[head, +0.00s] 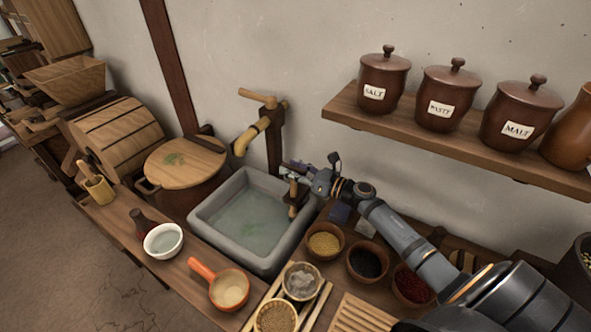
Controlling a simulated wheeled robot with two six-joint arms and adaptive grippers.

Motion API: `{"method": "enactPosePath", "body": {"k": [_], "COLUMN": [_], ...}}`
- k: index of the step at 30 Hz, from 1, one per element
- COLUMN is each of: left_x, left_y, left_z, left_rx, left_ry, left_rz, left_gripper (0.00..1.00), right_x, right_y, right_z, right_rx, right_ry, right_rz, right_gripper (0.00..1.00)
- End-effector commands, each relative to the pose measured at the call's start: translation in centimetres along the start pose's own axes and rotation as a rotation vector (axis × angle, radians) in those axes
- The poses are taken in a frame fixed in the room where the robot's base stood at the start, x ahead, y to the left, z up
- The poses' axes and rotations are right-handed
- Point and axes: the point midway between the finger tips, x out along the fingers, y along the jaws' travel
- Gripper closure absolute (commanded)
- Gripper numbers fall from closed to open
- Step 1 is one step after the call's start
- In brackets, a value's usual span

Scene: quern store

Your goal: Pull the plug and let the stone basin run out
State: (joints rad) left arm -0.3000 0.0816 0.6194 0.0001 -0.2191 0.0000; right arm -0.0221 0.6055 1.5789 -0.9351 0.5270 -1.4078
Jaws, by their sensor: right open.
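The grey stone basin (211,223) holds greenish, clear water (240,222) and stands on the wooden counter below a wooden spout (250,136). A small upright wooden piece (292,197) shows at the basin's right inner side; it may be the plug, but I cannot tell for sure. My right gripper (296,168) comes in from the right and is open, over the basin's back right corner, close above the wooden piece. I cannot tell whether they touch. My left gripper is not in view.
A lidded wooden tub (185,163) stands left of the basin. A white bowl (163,240) and an orange-handled pan (228,289) stand in front. Bowls of grain (325,241) and dark seeds (367,262) lie under my right arm. A shelf (450,147) with labelled jars hangs above.

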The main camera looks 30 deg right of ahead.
Motion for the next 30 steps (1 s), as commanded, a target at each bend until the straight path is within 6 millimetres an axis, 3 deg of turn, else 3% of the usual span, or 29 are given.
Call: {"method": "enactPosePath", "body": {"k": [5, 18, 30], "left_x": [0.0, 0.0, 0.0], "left_y": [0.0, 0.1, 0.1], "left_z": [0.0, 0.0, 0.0], "left_rx": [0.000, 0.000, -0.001], "left_ry": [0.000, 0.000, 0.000], "left_rz": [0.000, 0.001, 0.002], "left_gripper": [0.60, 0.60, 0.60], "right_x": [-1.6, -8.1, -11.6], "right_y": [-0.1, 0.1, 0.1], "right_z": [-0.2, -0.2, -0.1], "right_rx": [-0.004, -0.004, -0.001], "right_ry": [0.005, 0.008, 0.005], "right_rz": [0.001, 0.005, 0.006], "right_gripper": [0.54, 0.54, 0.54]}}
